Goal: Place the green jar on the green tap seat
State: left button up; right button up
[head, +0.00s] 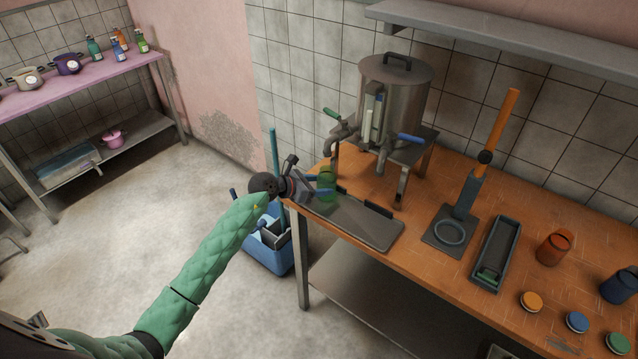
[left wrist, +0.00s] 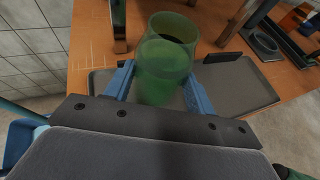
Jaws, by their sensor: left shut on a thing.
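The translucent green jar (head: 327,180) is upright between the blue fingers of my left gripper (head: 322,184), which is shut on it. The jar also shows in the left wrist view (left wrist: 165,62), between both fingers. Jar and gripper are at the left end of a dark grey tray (head: 370,229) that lies on the wooden table. I cannot tell whether the jar touches the tray. Above is a steel urn (head: 397,85) with a green-handled tap (head: 334,122) on its left and a blue-handled tap (head: 405,138) on its right. My right gripper is not in view.
An orange-handled press (head: 485,155), a long dark tray (head: 494,252), an orange jar (head: 554,248), a blue jar (head: 620,285) and several lids stand to the right on the table (head: 446,262). A blue bucket (head: 268,252) stands on the floor left of it.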

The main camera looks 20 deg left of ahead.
pick_arm(q)
jog(key=shift+f, duration=0.1)
jog(key=o, duration=1.1)
